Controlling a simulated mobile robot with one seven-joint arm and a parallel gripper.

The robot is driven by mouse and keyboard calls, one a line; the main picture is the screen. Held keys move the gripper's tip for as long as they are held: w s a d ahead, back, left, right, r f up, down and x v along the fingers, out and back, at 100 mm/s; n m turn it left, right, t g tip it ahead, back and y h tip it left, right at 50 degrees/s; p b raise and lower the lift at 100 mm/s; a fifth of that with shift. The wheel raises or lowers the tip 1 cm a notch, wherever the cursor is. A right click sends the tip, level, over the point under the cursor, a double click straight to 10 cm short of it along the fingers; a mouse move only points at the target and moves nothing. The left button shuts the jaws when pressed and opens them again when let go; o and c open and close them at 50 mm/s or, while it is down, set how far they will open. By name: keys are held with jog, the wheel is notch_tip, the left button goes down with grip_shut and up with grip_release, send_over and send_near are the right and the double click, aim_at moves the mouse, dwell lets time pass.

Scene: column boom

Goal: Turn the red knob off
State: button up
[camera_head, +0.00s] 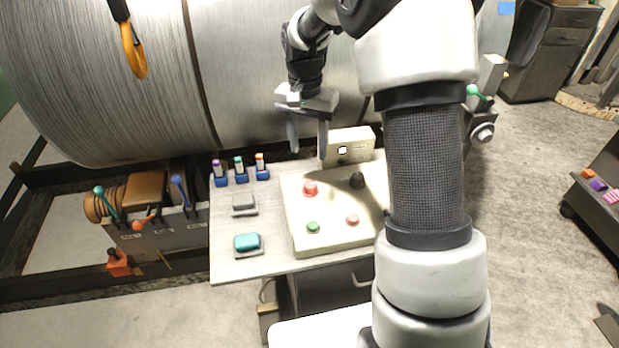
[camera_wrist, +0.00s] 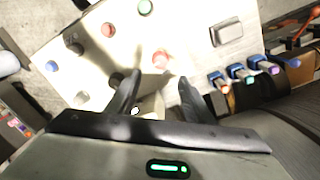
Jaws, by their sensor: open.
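The red knob (camera_head: 310,188) stands on the cream control panel (camera_head: 300,240), towards its back left, and it also shows in the wrist view (camera_wrist: 161,58). My gripper (camera_head: 308,152) is open and empty, with its fingers pointing down above and behind the knob. In the wrist view the knob appears just beyond the gap between my fingertips (camera_wrist: 160,80); they look apart from it. I cannot make out the knob's pointer direction.
A dark knob (camera_head: 357,181) is right of the red knob, and a cream box (camera_head: 350,147) stands behind the panel. Left are a teal button (camera_head: 247,242), a grey rocker (camera_head: 243,203) and several small coloured switches (camera_head: 239,170). A large metal drum (camera_head: 270,70) fills the back.

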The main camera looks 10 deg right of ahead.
aim_at(310, 184)
notch_tip(310, 184, down, 12)
jog(key=shift+s+d+r, duration=0.1)
jog(key=shift+d, duration=0.05)
dwell(0.3)
jog(key=c, duration=1)
